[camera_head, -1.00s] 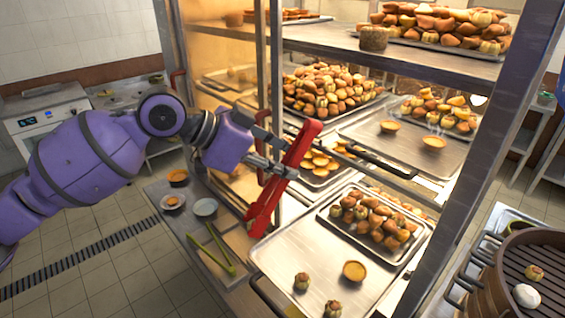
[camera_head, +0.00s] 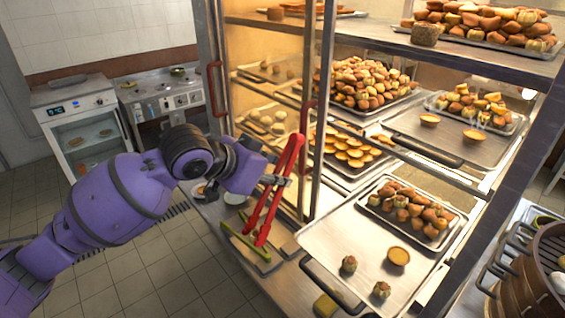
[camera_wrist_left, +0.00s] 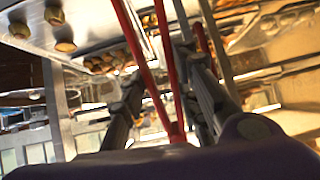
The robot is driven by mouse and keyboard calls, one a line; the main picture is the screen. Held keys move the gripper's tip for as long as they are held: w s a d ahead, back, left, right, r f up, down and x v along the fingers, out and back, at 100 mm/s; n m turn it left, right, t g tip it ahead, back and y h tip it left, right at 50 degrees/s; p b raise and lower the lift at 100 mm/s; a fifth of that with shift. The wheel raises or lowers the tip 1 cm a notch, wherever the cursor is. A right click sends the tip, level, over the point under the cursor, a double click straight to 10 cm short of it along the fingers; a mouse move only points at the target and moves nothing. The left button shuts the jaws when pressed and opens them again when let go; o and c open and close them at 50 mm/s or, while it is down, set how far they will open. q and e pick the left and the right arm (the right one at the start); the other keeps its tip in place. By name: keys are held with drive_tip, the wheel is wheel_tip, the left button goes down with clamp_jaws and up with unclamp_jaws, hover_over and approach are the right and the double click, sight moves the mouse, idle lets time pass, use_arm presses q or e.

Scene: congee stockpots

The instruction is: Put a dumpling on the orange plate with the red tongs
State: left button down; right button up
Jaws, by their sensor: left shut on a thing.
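My left gripper (camera_head: 276,182) is shut on the red tongs (camera_head: 284,172), which slant down with their arms a little apart at the lower end. The tongs also show between the fingers in the left wrist view (camera_wrist_left: 139,58). In the head view their lower end is in front of the side board, left of the large tray. Two small dumplings (camera_head: 349,264) (camera_head: 381,290) sit on that tray (camera_head: 333,230), with nothing visible between the tongs. A plate (camera_head: 198,190) shows partly beside my wrist; I cannot tell whether it is the orange one. My right gripper is out of view.
Green tongs (camera_head: 246,248) lie on the side board below the red tongs. A pale dish (camera_head: 235,197) is near my wrist. A tart (camera_head: 397,257) and a smaller tray of pastries (camera_head: 408,212) share the large tray. The cabinet's upright post (camera_head: 324,110) stands close right of the tongs.

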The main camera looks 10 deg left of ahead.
sight(254, 236)
use_arm(q)
drive_tip(key=s+a+f+n+y, duration=0.1)
drive_tip(key=s+f+n+y, duration=0.1)
drive_tip(key=f, duration=0.2)
drive_tip(key=s+a+f+n+t+y, duration=0.1)
drive_tip(key=s+f+n, duration=0.1)
drive_tip(key=s+f, duration=0.1)
drive_tip(key=s+a+f+n+t+y, duration=0.1)
drive_tip(key=s+f+n+y, duration=0.1)
drive_tip(key=f, duration=0.4)
drive_tip(key=shift+s+a+n+y, duration=0.2)
drive_tip(key=shift+s+n+y, duration=0.1)
drive_tip(key=shift+s+n, duration=0.15)
drive_tip(key=shift+s+f, duration=0.1)
drive_tip(key=shift+s, duration=0.05)
drive_tip(key=shift+a, duration=0.1)
drive_tip(key=shift+a, duration=0.15)
